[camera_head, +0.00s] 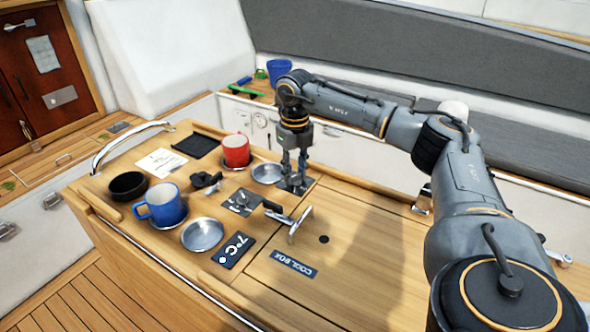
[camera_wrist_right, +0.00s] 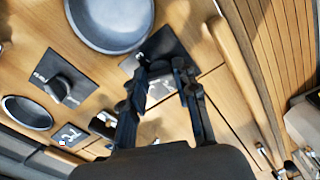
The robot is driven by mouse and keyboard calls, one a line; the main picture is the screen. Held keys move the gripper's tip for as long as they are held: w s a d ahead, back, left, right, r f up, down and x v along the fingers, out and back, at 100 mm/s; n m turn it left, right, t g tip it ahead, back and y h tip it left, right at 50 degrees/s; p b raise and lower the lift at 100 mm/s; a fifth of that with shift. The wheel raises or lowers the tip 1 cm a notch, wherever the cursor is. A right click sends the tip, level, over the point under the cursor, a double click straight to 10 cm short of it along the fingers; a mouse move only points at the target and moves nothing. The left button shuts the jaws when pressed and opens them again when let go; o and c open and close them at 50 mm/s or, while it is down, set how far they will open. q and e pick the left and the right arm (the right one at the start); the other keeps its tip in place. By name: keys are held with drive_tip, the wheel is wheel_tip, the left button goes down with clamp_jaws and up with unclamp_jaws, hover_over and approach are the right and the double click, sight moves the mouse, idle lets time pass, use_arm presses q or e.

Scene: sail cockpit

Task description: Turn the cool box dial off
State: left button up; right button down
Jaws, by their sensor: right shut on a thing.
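My right gripper (camera_head: 297,182) points down over a dark square plate (camera_head: 309,182) near the back edge of the wooden table. Its fingers (camera_wrist_right: 160,75) are shut on the dial at this plate, which they mostly hide; the dial's setting cannot be read. A second dark plate (camera_head: 240,202) with a black knob lies to the left, also in the right wrist view (camera_wrist_right: 62,80). My left gripper is not in view.
A red mug (camera_head: 236,150), a blue mug (camera_head: 163,204), a black bowl (camera_head: 128,186) and metal dishes (camera_head: 202,235) stand on the table. A T-shaped metal latch (camera_head: 299,224) rises close to the gripper. The lid's right part is clear.

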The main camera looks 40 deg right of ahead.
drive_tip(key=n+p, duration=0.1)
drive_tip(key=n, duration=0.3)
drive_tip(key=shift+n, duration=0.3)
drive_tip(key=n, duration=0.4)
drive_tip(key=shift+a+n+p, duration=0.15)
drive_tip(key=shift+n+p, duration=0.15)
drive_tip(key=shift+p, duration=0.05)
drive_tip(key=n, duration=1)
drive_tip(key=shift+s, duration=0.15)
drive_tip(key=c, duration=1)
unclamp_jaws()
